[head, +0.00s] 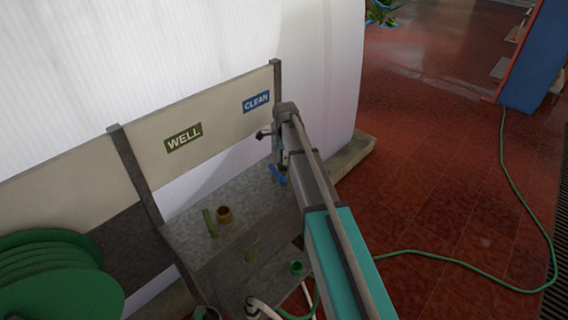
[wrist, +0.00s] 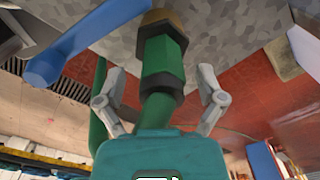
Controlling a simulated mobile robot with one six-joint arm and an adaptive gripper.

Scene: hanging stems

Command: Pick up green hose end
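In the wrist view, a thick green hose end (wrist: 162,62) with a brass-coloured tip (wrist: 158,18) stands in the middle of the picture. My gripper (wrist: 158,74) is open, with one grey finger on each side of the green part. Gaps show between the fingers and the hose end, so it is not clamped. More green hose (wrist: 98,100) shows behind the left finger. In the head view, my arm hides most of the gripper, and I cannot tell which green piece there is this hose end.
A blue lever (wrist: 68,48) lies close left of the gripper.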

